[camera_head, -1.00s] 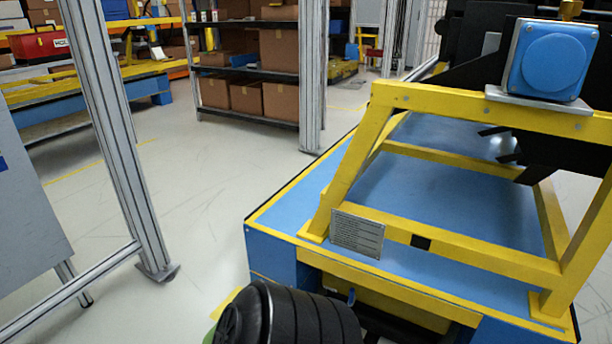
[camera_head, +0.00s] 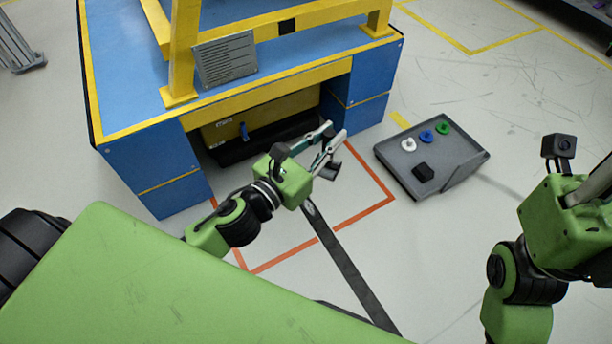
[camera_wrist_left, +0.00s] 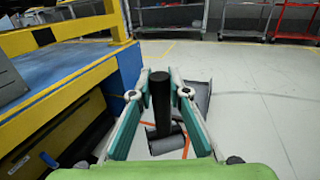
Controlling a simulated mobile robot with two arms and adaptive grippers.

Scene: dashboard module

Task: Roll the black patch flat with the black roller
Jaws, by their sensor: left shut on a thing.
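My left gripper (camera_head: 336,132) is shut on the black roller (camera_head: 331,171), in front of the blue and yellow stand. In the left wrist view, the roller's dark handle stands between the fingers and its black cylinder (camera_wrist_left: 166,144) lies crosswise below. A small black square, which looks like the black patch (camera_head: 287,27), sits on the stand's yellow beam, apart from the roller. My right gripper (camera_head: 596,185) is at the right edge of the head view; its fingertips are cut off.
A grey tray (camera_head: 447,178) on the floor holds white, blue and green round pieces and a small black block (camera_head: 423,172). A grey label plate (camera_head: 225,60) is on the stand (camera_head: 160,185). A dark strip (camera_head: 345,258) crosses the floor near orange lines. Open floor lies right of the stand.

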